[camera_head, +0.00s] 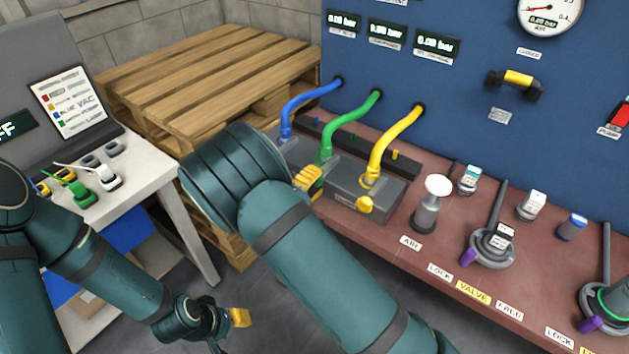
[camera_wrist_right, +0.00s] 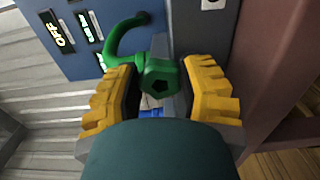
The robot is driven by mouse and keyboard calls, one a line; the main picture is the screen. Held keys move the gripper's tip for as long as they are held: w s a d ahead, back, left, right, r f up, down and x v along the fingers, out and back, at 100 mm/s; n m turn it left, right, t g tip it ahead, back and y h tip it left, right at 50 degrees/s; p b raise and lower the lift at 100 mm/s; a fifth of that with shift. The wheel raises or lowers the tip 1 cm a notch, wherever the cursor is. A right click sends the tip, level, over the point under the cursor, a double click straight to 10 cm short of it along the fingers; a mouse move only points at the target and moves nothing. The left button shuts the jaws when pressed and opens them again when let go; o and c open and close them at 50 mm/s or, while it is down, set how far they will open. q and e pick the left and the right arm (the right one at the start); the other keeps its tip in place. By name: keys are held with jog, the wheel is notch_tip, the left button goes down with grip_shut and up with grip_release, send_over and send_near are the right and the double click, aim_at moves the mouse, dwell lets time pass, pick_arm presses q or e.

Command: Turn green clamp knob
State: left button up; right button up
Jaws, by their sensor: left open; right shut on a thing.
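The green clamp knob (camera_wrist_right: 165,80) shows in the right wrist view, a green knob with a dark five-sided recess. It lies between the two yellow fingers of my right gripper (camera_wrist_right: 163,92), which is shut on it. In the head view my right gripper (camera_head: 308,178) is at the grey clamp block (camera_head: 345,190), beside the green hose (camera_head: 345,122), and the knob is largely hidden there by the gripper and arm. My left gripper (camera_head: 228,318) is open and empty, low over the floor at the lower left.
The blue hose (camera_head: 305,97) and yellow hose (camera_head: 392,140) flank the green one. A yellow knob (camera_head: 365,204) is on the block's right end. A white-topped post (camera_head: 432,200) and valves (camera_head: 490,243) stand right on the red-brown bench (camera_head: 400,245). A wooden pallet (camera_head: 185,70) is behind.

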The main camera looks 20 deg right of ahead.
jog(key=m, duration=0.5)
jog(key=shift+m, duration=2.1)
jog(key=shift+f, duration=0.1)
jog(key=shift+f+m, duration=0.15)
jog(key=shift+m, duration=0.65)
jog(key=o, duration=1.2)
jog(key=shift+d, duration=0.1)
jog(key=shift+s+a, duration=0.2)
jog(key=shift+a, duration=0.2)
jog(key=v, duration=1.1)
